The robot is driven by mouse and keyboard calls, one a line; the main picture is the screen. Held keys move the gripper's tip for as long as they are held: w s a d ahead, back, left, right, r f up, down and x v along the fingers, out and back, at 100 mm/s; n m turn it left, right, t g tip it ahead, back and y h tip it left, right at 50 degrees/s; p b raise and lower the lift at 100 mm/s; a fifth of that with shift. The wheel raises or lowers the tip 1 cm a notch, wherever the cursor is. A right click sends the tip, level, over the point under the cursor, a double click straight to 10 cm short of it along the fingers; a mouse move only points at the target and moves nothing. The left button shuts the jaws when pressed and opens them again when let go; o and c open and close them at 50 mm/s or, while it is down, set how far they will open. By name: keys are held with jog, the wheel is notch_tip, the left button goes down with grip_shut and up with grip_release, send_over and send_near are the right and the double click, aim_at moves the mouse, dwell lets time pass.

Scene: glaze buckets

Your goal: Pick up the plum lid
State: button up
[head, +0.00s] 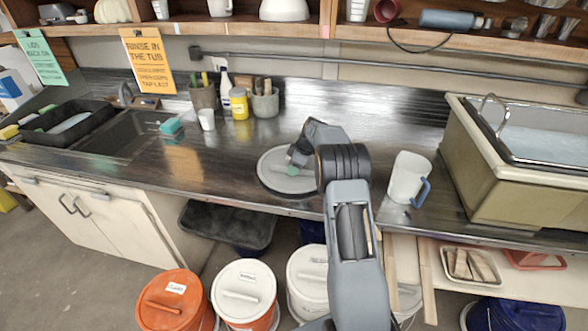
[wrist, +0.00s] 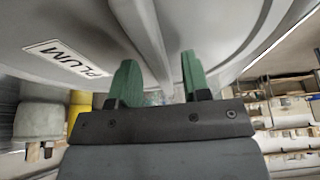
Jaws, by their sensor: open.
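The plum lid (head: 270,180) is a round grey lid on the dark counter, near its front edge. In the wrist view the lid (wrist: 215,25) fills the upper part, with a white label reading PLUM and a raised handle bar. My gripper (head: 291,170) is over the middle of the lid in the head view. In the wrist view my gripper (wrist: 160,80) is open, with one green finger on each side of the handle bar. I cannot tell whether the fingers touch it. My arm hides part of the lid's right side.
A white pitcher (head: 407,178) stands to the right, before a large tan tub (head: 463,165). A white cup (head: 206,120), a yellow jar (head: 239,104) and tool pots stand behind left. Lidded buckets (head: 244,290) are on the floor below. The counter left of the lid is mostly clear.

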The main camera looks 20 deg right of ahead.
jog(key=shift+c, duration=0.2)
grip_shut()
jog(key=shift+r, duration=0.1)
dwell(0.5)
